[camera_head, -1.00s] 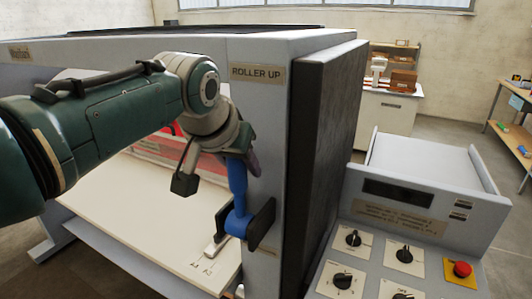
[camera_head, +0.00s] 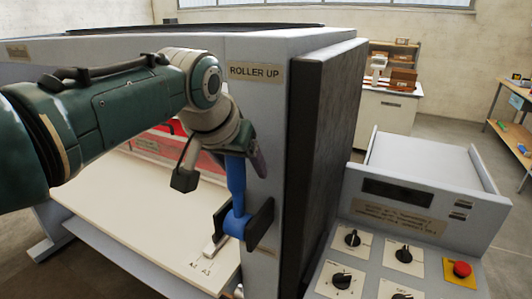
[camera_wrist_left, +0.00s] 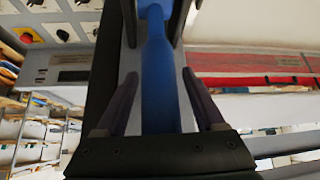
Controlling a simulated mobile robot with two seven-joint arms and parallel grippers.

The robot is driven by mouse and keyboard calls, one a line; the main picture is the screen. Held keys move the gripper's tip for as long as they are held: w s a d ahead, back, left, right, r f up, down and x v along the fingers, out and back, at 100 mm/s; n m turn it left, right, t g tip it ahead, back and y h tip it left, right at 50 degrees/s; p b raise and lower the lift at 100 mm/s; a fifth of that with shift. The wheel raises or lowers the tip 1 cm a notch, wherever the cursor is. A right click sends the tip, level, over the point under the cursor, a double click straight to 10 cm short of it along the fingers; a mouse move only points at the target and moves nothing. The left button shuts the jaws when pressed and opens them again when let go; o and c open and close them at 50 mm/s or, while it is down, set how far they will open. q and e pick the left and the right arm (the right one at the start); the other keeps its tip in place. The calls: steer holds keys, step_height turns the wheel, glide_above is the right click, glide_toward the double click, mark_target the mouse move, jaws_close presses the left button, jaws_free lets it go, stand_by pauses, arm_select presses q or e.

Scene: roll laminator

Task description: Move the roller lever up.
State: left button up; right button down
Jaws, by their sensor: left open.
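The roller lever (camera_head: 236,184) is a blue handle on the laminator's front frame. It stands upright from a blue hub in a dark bracket (camera_head: 262,218), below a "ROLLER UP" plate (camera_head: 256,73). My left gripper (camera_head: 246,155) is at the upper end of the lever, partly hidden by my wrist. In the left wrist view the blue lever (camera_wrist_left: 160,85) runs between the two open fingers of my left gripper (camera_wrist_left: 162,98), with gaps on both sides. The lever's top end is hidden in the head view. My right gripper is not in view.
The laminator's pale feed table (camera_head: 150,225) lies left of the lever, with a red roller area (camera_head: 150,145) behind. A dark side panel (camera_head: 322,150) stands right of it. The control panel (camera_head: 395,240) with knobs and a red button (camera_head: 461,269) is farther right.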

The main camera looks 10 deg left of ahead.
arm_select(q)
steer(key=shift+r, duration=0.1)
steer(key=shift+s+r+p, duration=0.35)
steer(key=shift+r+p, duration=0.05)
steer(key=shift+r, duration=0.1)
steer(key=v, duration=0.8)
steer(key=shift+s+r, duration=0.15)
steer(key=shift+s, duration=0.1)
steer(key=shift+a, duration=0.1)
steer(key=s+a+g+p, duration=0.1)
steer(key=s+a+p, duration=0.1)
steer(key=s, duration=0.8)
steer(key=s+a+g+p, duration=0.1)
steer(key=s+a+p, duration=0.2)
steer(key=s, duration=0.7)
steer(key=s+a+g+y+p, duration=0.1)
steer(key=s+a+p, duration=0.1)
steer(key=s+p, duration=0.4)
steer(key=s, duration=0.4)
steer(key=shift+s+a+r, duration=0.2)
steer(key=shift+a+r, duration=0.05)
steer(key=shift+a, duration=0.05)
